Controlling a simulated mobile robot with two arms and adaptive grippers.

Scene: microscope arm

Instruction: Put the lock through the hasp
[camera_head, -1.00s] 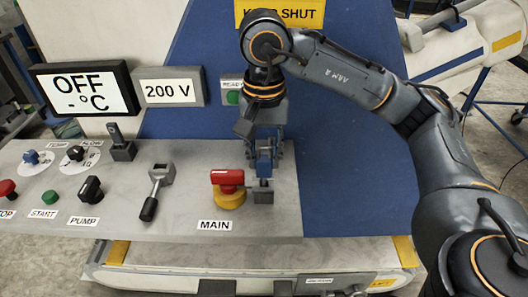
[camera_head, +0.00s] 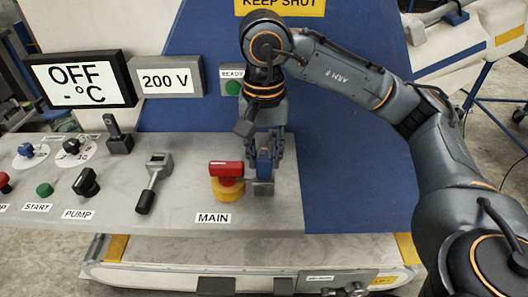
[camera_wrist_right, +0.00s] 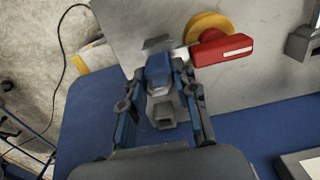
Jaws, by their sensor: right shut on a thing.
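My right gripper (camera_head: 265,150) points down over the right end of the control panel and is shut on a blue lock (camera_head: 264,163). In the right wrist view the lock (camera_wrist_right: 159,72) sits between the two fingers. The red MAIN switch handle (camera_head: 226,169) on its yellow base (camera_head: 228,190) is just left of the lock. A small grey block (camera_head: 263,188) lies directly below the lock. In the wrist view a pale metal piece (camera_wrist_right: 181,53) shows between the lock and the red handle (camera_wrist_right: 222,50). I cannot tell whether the shackle passes through the hasp. My left gripper is not in view.
The grey panel (camera_head: 180,215) carries a lever (camera_head: 153,180), a black PUMP knob (camera_head: 86,183) and a green START button (camera_head: 44,189) to the left. A blue surface (camera_head: 350,180) lies right of the panel. The OFF display (camera_head: 80,80) and 200 V display (camera_head: 166,82) stand behind.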

